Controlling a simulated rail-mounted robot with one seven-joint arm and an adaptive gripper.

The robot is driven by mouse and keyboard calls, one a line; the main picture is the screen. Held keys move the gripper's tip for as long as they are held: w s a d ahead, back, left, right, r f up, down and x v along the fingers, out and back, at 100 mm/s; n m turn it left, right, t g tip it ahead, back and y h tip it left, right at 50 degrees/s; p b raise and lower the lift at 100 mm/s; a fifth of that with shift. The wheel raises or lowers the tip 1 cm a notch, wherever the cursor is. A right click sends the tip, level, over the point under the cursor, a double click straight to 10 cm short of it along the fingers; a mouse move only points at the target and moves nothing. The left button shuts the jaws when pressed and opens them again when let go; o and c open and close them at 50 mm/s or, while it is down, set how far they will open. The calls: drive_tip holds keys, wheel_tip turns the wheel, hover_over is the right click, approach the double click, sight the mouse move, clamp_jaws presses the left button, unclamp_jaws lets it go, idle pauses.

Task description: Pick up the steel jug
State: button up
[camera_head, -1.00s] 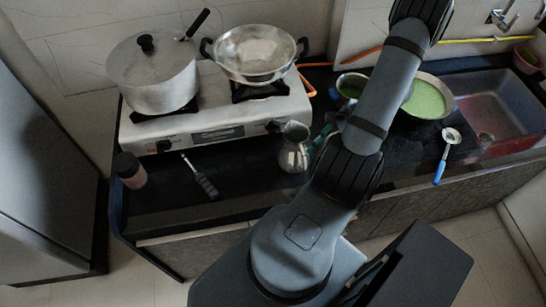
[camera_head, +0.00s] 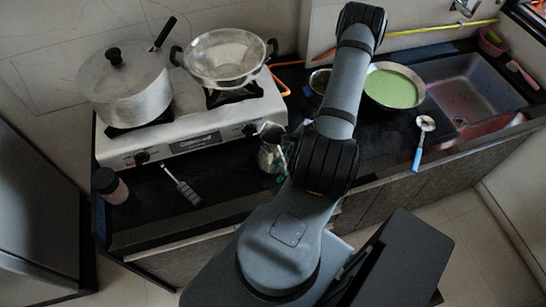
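The steel jug (camera_head: 270,153) stands on the dark counter in front of the stove's right end, just left of my arm. Its rim and left side show. A dark, greenish patch lies over its lower right side, and I cannot tell whether that is a reflection or part of my gripper. My arm bends down beside the jug and covers the space to its right. My gripper is not clearly visible, so its fingers and any contact with the jug cannot be made out.
The white stove (camera_head: 200,125) carries a lidded pot (camera_head: 128,90) and a steel wok (camera_head: 225,60). A dark-handled utensil (camera_head: 180,185) and a jar (camera_head: 110,186) lie left of the jug. A pan of green liquid (camera_head: 392,88), a blue-handled ladle (camera_head: 420,145) and the sink (camera_head: 475,90) are right.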

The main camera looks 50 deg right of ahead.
clamp_jaws()
idle(0.8)
